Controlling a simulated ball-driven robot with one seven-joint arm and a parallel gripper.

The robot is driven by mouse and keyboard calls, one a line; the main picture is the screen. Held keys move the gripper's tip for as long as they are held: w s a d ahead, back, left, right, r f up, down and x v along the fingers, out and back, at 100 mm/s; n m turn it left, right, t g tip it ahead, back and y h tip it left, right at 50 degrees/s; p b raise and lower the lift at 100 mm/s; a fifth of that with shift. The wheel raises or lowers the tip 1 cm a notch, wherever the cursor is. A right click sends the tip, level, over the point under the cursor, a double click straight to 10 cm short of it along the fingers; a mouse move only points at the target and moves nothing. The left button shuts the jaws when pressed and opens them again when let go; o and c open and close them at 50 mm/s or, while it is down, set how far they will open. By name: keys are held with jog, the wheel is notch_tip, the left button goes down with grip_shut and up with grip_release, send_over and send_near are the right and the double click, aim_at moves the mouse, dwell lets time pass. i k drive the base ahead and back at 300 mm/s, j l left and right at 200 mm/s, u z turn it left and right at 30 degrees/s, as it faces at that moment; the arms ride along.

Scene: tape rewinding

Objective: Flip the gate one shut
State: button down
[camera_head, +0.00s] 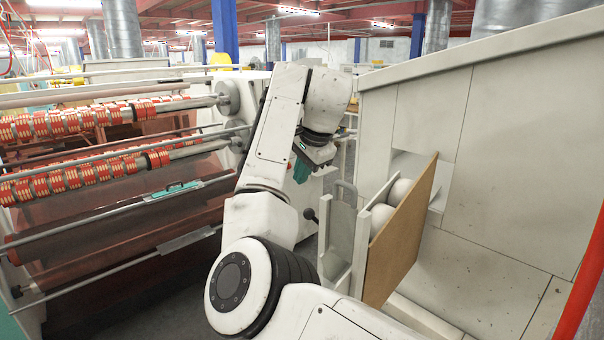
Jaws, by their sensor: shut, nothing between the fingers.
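A beige machine housing (500,150) fills the right side. On it stands a brown board (405,235), tilted, with rounded white bodies (399,193) behind its left edge. No label shows, so I cannot tell which part is gate one.
A machine with rollers carrying red and yellow tape rolls (85,120) stands at the left, with metal bars (120,218) along its front. A red pole (585,280) is at the right edge. A narrow strip of floor shows between the machines.

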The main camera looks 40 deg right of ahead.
aim_at(342, 215)
jog(key=k, duration=1)
